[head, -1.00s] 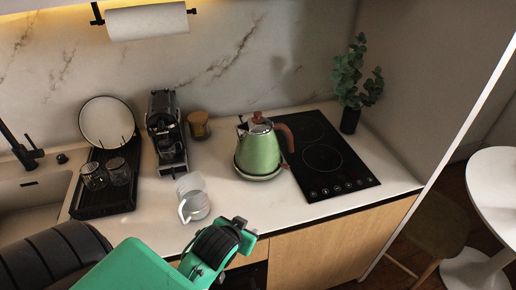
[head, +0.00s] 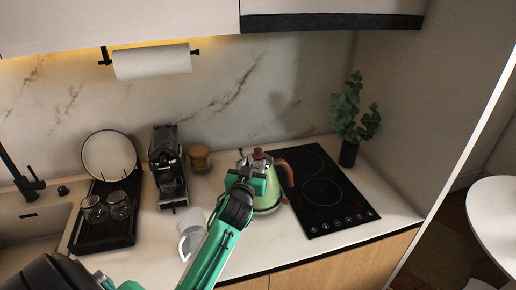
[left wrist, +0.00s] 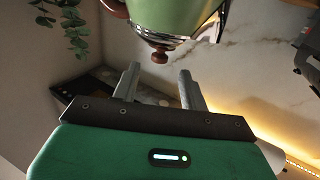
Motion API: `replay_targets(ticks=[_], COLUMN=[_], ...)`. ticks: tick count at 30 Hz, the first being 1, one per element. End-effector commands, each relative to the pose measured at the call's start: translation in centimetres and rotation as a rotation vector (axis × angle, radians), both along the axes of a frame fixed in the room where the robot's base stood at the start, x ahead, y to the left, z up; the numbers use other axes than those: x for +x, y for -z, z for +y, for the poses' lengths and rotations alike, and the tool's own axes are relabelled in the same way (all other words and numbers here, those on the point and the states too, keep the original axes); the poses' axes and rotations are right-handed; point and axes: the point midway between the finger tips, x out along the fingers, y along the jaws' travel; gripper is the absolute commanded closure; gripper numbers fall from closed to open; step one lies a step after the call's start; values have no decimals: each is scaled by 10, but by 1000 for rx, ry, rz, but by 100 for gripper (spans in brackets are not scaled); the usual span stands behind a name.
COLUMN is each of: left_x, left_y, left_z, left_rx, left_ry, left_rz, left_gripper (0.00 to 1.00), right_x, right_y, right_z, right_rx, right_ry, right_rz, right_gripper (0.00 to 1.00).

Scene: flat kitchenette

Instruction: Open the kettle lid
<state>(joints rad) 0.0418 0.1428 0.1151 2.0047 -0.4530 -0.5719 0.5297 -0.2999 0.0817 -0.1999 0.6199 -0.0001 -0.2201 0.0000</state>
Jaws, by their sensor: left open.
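The green kettle (head: 268,196) stands upright on its round base at the left edge of the hob. Its lid, with a brown knob (head: 257,154), sits shut on top, and its brown handle (head: 285,171) points right. My left gripper (head: 249,172) is in front of the kettle near lid height and covers part of its body. In the left wrist view the kettle (left wrist: 163,17) appears upside down at the top. There the fingers of my left gripper (left wrist: 160,84) are apart and empty, with the lid knob (left wrist: 160,57) just beyond their tips. My right gripper is not in view.
A glass pitcher (head: 190,236) stands close beside my left arm. A coffee machine (head: 167,166), an amber jar (head: 200,158) and a drying rack (head: 106,222) with glasses are left. The black hob (head: 326,192) and a potted plant (head: 349,150) are right. A paper towel roll (head: 152,62) hangs above.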

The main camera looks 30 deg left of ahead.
Motion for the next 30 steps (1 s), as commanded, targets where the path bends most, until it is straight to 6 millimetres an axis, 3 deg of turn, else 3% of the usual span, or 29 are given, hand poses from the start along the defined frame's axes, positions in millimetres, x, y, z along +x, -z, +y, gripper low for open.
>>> replay_targets(ticks=[6,12,26,30], left_x=[38,62,72,72], left_y=[-3,-2,1,1], left_z=[14,23,27,27], left_rx=[1,0,1,0], left_ry=[0,0,0,0], left_rz=[1,0,1,1], left_gripper=[56,56,56,79], right_x=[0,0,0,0], right_y=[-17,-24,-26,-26], right_z=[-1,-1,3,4], right_rx=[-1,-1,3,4], right_ry=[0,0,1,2], right_rz=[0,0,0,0], right_gripper=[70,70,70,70])
